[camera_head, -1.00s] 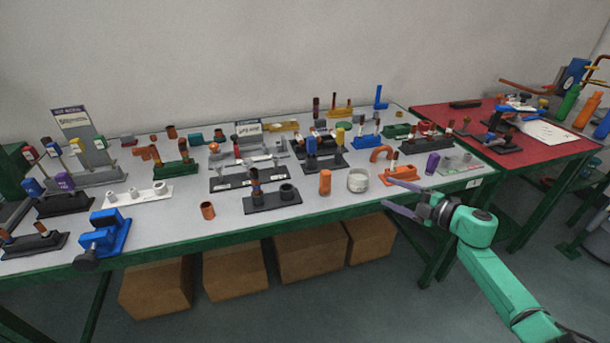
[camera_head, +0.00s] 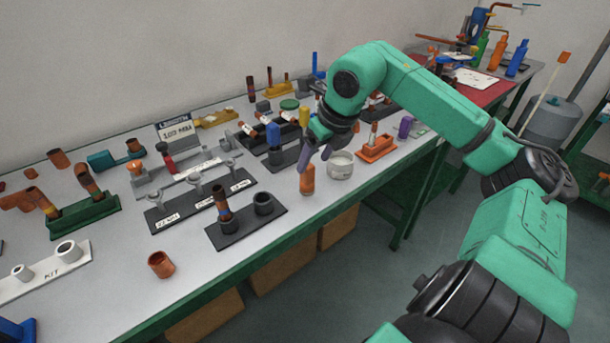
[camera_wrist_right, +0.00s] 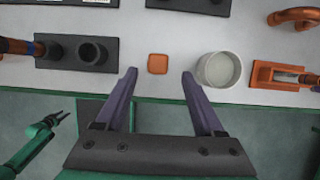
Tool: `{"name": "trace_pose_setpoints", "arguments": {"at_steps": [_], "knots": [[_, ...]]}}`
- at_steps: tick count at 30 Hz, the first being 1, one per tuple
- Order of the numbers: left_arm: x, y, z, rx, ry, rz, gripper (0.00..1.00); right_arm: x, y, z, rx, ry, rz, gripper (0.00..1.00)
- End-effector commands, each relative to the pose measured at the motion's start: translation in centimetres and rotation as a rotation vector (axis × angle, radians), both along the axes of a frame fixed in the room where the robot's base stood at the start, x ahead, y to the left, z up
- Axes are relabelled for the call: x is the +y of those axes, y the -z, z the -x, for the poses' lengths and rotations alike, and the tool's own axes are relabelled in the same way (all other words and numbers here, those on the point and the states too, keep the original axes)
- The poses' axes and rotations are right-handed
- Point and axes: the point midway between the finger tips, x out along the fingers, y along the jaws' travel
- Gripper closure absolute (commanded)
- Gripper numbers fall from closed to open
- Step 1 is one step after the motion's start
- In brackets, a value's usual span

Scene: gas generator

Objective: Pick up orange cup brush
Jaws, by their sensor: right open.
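An upright orange cylinder (camera_head: 307,180), which I take to be the orange cup brush, stands near the table's front edge. In the right wrist view its squarish orange top (camera_wrist_right: 157,64) lies between and just beyond my fingertips. My right gripper (camera_head: 316,155) is open and empty, fingers pointing down over the cylinder. The wrist view also shows the open gripper (camera_wrist_right: 159,74). Whether the fingers touch the cylinder is not clear. My left gripper (camera_wrist_right: 58,120) is small at the wrist view's left edge; its jaw state is unclear.
A white round cup (camera_head: 341,166) stands just right of the cylinder, close to the right finger. An orange holder (camera_head: 377,148) is farther right. A black base with cups (camera_head: 245,228) is to the left.

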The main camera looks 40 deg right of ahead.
Motion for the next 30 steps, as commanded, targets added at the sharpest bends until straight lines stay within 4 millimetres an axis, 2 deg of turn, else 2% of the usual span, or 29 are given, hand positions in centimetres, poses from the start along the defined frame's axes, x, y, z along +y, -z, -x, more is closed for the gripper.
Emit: {"name": "trace_pose_setpoints", "arguments": {"at_steps": [4, 7, 9, 12, 18, 19, 24, 30], "knots": [[-0.1, -1.1, -1.1, -0.017, 0.001, 0.002, 0.50, 0.1, 1.4, -0.7, 0.003, 0.000, -0.001, 0.30], [-0.1, -2.7, -1.8, -0.030, 0.001, 0.003, 0.50, 0.2, 3.1, -1.5, 0.007, -0.001, 0.003, 0.30], [-0.1, -2.1, -2.0, -0.033, 0.002, 0.003, 0.50, 0.1, 4.6, -1.9, 0.005, 0.001, 0.005, 0.30], [-0.1, -2.1, -2.0, -0.033, 0.002, 0.003, 0.50, 0.1, 5.4, -2.3, 0.002, 0.000, 0.003, 0.30], [0.0, -2.0, -1.8, -0.030, 0.002, 0.000, 0.50, 0.2, 5.5, -2.4, -0.002, 0.000, -0.002, 0.30], [0.1, -2.0, -1.8, -0.029, 0.003, 0.000, 0.50, 0.2, 5.5, -2.4, -0.002, 0.000, -0.002, 0.34], [0.1, -2.0, -1.5, -0.025, 0.003, -0.001, 0.50, 0.2, 5.5, -2.4, -0.002, 0.000, -0.002, 0.98], [0.1, -2.0, -1.4, -0.023, 0.002, -0.001, 0.50, 0.2, 5.4, -2.4, -0.003, 0.000, -0.002, 0.99]]}}
